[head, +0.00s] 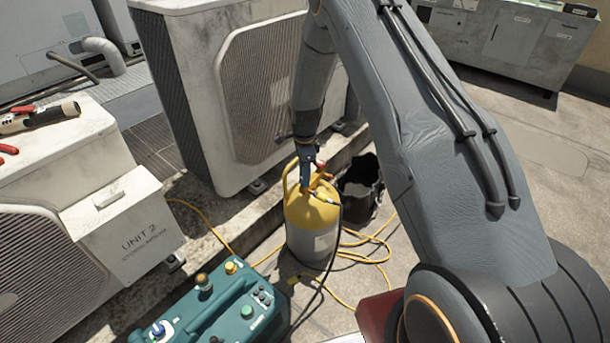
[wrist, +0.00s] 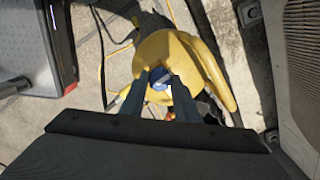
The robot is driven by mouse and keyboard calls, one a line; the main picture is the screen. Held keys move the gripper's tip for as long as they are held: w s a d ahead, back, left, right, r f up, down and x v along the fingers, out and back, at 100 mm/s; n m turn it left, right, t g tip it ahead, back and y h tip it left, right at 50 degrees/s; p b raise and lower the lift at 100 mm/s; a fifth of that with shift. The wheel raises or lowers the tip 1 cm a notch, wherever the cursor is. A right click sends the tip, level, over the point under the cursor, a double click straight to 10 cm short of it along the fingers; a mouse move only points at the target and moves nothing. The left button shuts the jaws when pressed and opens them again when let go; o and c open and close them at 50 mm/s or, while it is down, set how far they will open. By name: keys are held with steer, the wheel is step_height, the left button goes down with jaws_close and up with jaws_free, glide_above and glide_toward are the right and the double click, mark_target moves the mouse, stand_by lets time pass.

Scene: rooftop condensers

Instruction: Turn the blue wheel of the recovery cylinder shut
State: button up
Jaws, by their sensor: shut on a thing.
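The recovery cylinder (head: 312,240) stands upright on the roof floor, with a yellow top and a grey lower body. Its yellow top and curved collar (wrist: 205,70) fill the middle of the wrist view. The blue wheel (wrist: 160,86) shows between my two fingers in the wrist view. My gripper (head: 307,180) reaches down from above to the cylinder's top, inside the collar. In the wrist view my gripper (wrist: 161,77) is shut on the blue wheel. In the head view I cannot make out the wheel apart from the fingers.
A black bucket (head: 360,187) stands close behind the cylinder. A teal machine (head: 215,310) sits in front, to the left. Condenser units (head: 200,100) stand behind and to the left. A yellow cable (head: 375,258) and a black hose lie around the cylinder.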

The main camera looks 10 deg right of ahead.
steer(key=shift+w+r, duration=0.15)
steer(key=shift+w, duration=0.05)
stand_by(0.3)
steer(key=o, duration=0.9)
steer(key=shift+o, duration=0.7)
steer(key=shift+s, duration=0.1)
steer(key=shift+r, duration=3.8)
